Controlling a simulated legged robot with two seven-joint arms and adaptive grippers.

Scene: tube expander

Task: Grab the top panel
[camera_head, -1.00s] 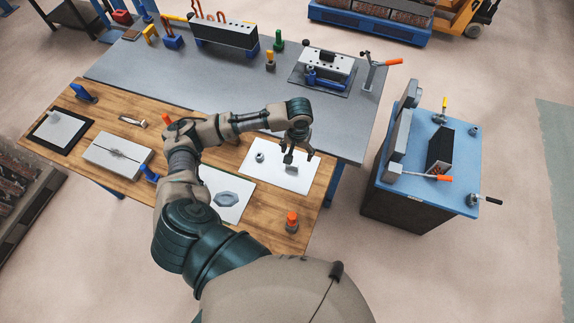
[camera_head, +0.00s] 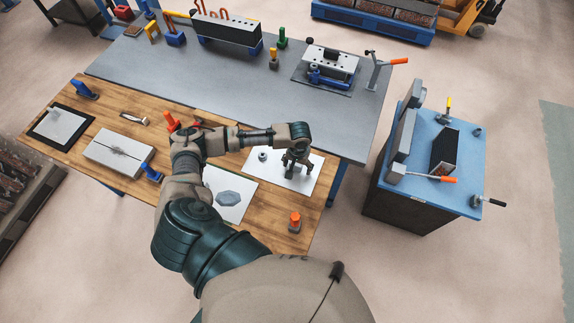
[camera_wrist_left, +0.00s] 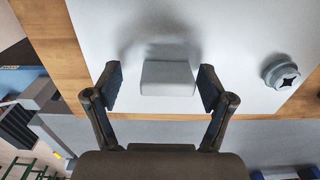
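A small light-grey block (camera_wrist_left: 168,78) lies on a white sheet (camera_wrist_left: 240,40), between the fingers of my left gripper (camera_wrist_left: 161,88) in the left wrist view. The fingers are open, one on each side of the block, with gaps to both sides. In the head view my left gripper (camera_head: 291,161) points down over the white sheet (camera_head: 262,172) and largely hides the block. I cannot tell from the frames whether this block is the top panel. My right gripper is not in view.
A grey round fitting (camera_wrist_left: 281,72) lies beside the block. The wooden table (camera_head: 250,218) also holds a flat grey box (camera_head: 118,151) and an orange-topped piece (camera_head: 295,222). A grey bench (camera_head: 235,90) with fixtures stands behind; a blue-topped cart (camera_head: 425,165) stands at right.

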